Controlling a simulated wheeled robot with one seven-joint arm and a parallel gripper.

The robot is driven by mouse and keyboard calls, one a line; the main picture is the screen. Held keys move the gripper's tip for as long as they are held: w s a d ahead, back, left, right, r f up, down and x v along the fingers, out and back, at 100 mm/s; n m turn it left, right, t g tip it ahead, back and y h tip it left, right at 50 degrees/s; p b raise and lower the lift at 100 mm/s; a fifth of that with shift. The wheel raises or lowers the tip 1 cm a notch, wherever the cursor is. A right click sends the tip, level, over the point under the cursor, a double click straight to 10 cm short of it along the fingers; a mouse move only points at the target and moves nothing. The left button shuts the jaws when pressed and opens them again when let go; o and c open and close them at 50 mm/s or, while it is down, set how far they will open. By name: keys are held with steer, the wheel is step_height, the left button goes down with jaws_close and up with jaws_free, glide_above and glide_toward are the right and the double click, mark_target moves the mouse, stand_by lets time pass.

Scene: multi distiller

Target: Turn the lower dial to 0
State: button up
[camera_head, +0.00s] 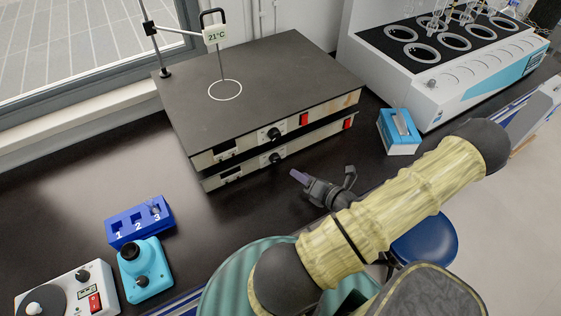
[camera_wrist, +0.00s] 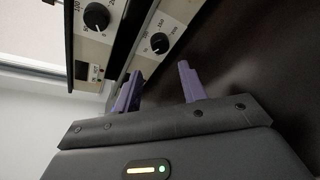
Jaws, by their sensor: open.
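Two grey hotplate units are stacked on the dark bench. The lower dial (camera_head: 274,157) is a black knob on the front of the lower unit (camera_head: 240,172). In the wrist view the lower dial (camera_wrist: 160,43) shows a pale pointer mark, and numbers are printed around it; its exact setting is too small to read. The upper dial (camera_head: 273,134) also shows in the wrist view (camera_wrist: 97,16). My gripper (camera_head: 300,177), with purple fingers, is open and empty in front of the lower unit. In the wrist view its fingertips (camera_wrist: 160,72) are apart from the lower dial, which appears between and beyond them.
Red switches (camera_head: 304,119) sit right of the dials. A thermometer display (camera_head: 217,35) reads 21°C above the upper plate. A blue-and-white box (camera_head: 398,131) stands to the right, a blue numbered rack (camera_head: 139,222) to the left.

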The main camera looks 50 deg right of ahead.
mark_target(277, 160)
steer(key=x, duration=1)
steer(key=shift+w+f+p, duration=0.15)
steer(key=shift+w+p, duration=0.2)
steer(key=shift+p, duration=0.05)
steer(key=c, duration=0.7)
